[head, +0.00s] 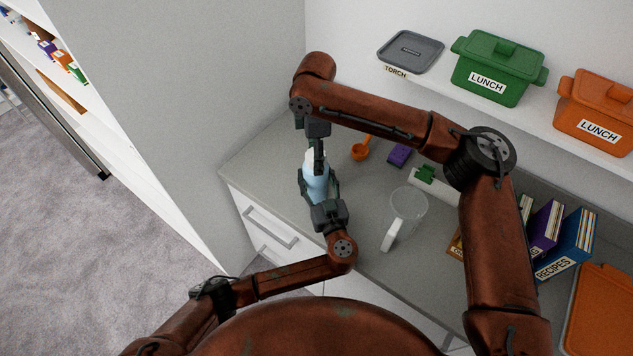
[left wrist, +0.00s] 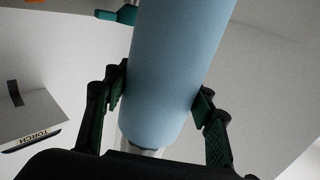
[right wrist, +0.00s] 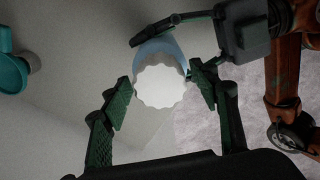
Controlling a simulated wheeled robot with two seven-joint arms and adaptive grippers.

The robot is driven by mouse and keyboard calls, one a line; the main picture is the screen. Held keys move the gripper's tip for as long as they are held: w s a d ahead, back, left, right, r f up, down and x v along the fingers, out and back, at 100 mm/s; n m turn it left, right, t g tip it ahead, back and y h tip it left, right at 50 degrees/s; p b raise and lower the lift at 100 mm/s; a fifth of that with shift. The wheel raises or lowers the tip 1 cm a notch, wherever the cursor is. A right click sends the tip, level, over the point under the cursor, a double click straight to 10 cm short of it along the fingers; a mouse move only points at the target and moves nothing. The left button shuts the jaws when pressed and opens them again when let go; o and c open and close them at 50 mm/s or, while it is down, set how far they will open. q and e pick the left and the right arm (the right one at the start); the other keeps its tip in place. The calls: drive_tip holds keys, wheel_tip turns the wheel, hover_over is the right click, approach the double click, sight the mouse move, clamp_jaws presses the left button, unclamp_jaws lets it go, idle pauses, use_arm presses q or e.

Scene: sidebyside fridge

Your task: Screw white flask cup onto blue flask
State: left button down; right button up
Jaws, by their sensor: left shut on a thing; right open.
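The blue flask (head: 316,187) stands upright near the counter's left end. It fills the middle of the left wrist view (left wrist: 175,65). My left gripper (head: 320,190) is shut around its body, one finger on each side. The white flask cup (head: 310,157) is at the flask's top. In the right wrist view, the cup (right wrist: 158,86) shows end-on with a scalloped rim, overlapping the blue flask (right wrist: 163,50). My right gripper (right wrist: 162,95) is open above, its fingers on either side of the cup with gaps. Whether cup and flask threads are engaged is hidden.
An orange scoop (head: 361,151), a purple block (head: 400,156) and a clear pitcher (head: 408,205) stand to the right on the counter. A shelf above holds a grey lid (head: 411,52) and green (head: 500,68) and orange (head: 598,110) lunch boxes. A wall is left.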

drive_tip(key=c, duration=1.2)
drive_tip(key=o, duration=1.3)
drive_tip(key=shift+o, duration=0.2)
drive_tip(key=shift+r, duration=0.1)
wheel_tip(320, 180, up, 12)
